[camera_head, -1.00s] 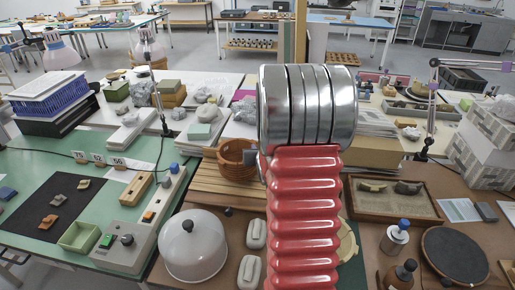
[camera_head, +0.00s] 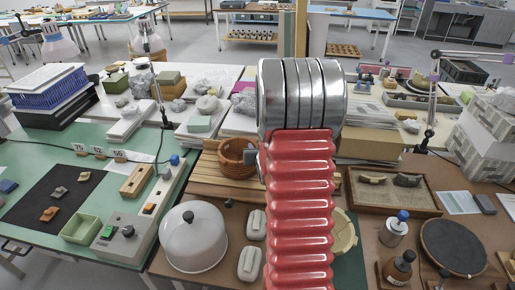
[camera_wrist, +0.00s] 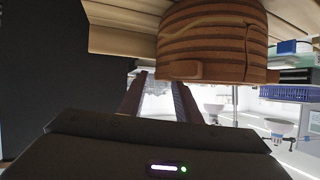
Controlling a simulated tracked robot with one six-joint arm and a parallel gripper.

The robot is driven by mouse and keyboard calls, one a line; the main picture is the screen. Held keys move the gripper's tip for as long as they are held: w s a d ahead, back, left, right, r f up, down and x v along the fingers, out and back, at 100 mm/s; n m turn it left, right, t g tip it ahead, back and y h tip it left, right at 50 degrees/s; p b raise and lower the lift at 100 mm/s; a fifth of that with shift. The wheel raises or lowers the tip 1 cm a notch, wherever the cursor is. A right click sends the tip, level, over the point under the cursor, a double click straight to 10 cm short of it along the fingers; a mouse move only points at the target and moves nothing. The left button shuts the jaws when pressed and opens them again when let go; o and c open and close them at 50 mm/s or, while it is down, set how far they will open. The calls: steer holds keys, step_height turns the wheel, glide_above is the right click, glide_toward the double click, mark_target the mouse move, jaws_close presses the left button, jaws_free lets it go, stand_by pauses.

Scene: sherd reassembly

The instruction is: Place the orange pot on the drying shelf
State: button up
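The orange pot (camera_head: 234,158), ribbed and terracotta-coloured, stands on a slatted wooden shelf (camera_head: 205,186), seemingly the drying shelf. The arm hides part of the shelf. In the wrist view the pot (camera_wrist: 213,48) appears upside down and close, against pale wooden boards (camera_wrist: 120,38). My gripper (camera_wrist: 157,78) is open, with a bright gap between its two dark fingers and nothing held. The pot is just beside the fingers, up and right in that view; I cannot tell whether they touch. In the head view my arm hides most of the gripper.
A framed tray (camera_head: 392,190), bottles (camera_head: 394,230) and a dark round disc (camera_head: 453,246) lie to the right.

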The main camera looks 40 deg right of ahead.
steer(key=v, duration=1.2)
stand_by(0.4)
steer(key=shift+r, duration=0.1)
stand_by(0.5)
steer(key=a+r+n+g+y, duration=0.15)
steer(key=a+r, duration=0.25)
steer(key=a, duration=0.5)
steer(key=a+r+n+g+y, duration=0.15)
steer(key=a+r, duration=0.25)
steer(key=a, duration=0.6)
steer(key=s+a+r+n+g+y, duration=0.2)
steer(key=s+a+r+n+y, duration=0.1)
steer(key=s+a, duration=1.1)
steer(key=shift+s+a+r+n+y, duration=0.25)
steer(key=shift+s+a+n+y, duration=0.1)
steer(key=shift+a+n+y, duration=0.45)
